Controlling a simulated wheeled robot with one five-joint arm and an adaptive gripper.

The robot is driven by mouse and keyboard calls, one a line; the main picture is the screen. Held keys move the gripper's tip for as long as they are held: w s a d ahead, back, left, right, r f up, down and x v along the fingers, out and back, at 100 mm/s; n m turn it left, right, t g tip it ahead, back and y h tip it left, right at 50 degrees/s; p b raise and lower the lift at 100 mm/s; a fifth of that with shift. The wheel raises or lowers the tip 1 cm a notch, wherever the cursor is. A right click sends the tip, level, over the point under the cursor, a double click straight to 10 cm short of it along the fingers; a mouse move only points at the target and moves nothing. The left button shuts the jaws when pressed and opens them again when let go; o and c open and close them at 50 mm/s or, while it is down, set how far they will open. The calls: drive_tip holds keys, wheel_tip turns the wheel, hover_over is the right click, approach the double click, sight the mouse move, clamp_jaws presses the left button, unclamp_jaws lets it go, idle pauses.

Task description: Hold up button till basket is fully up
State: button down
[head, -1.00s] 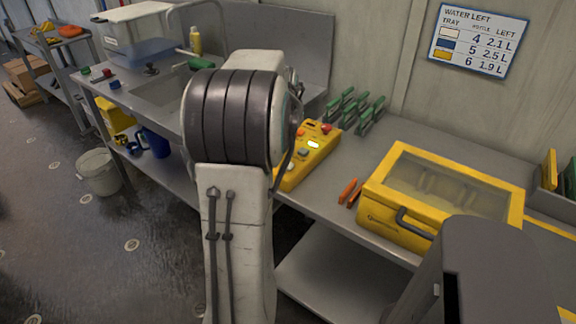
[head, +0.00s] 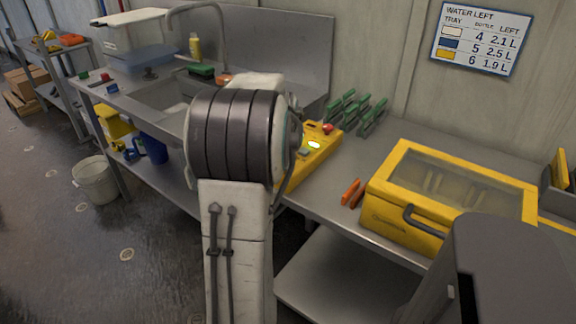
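A yellow control box (head: 318,152) lies on the bench just right of my arm. It has a red button (head: 327,128) at its far end and a small lit display. My arm covers its left and near part, so I cannot see which button, if any, is pressed. My gripper is hidden behind my arm. No basket can be clearly made out. A yellow case (head: 399,222) with a clear lid and a dark handle stands on the bench to the right; upright pale shapes show dimly through the lid.
Orange-handled tools (head: 350,192) and a rack of green-handled tools (head: 357,112) are on the bench. A sink (head: 165,96) and a clear bin (head: 120,38) are at the back left. A white bucket (head: 95,180) stands on the floor. A wall sign (head: 478,38) hangs above.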

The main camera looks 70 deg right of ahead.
drive_tip(key=c, duration=1.9)
unclamp_jaws()
clamp_jaws()
drive_tip(key=shift+f, duration=0.2)
drive_tip(key=shift+f+b, duration=0.2)
drive_tip(key=shift+b, duration=0.3)
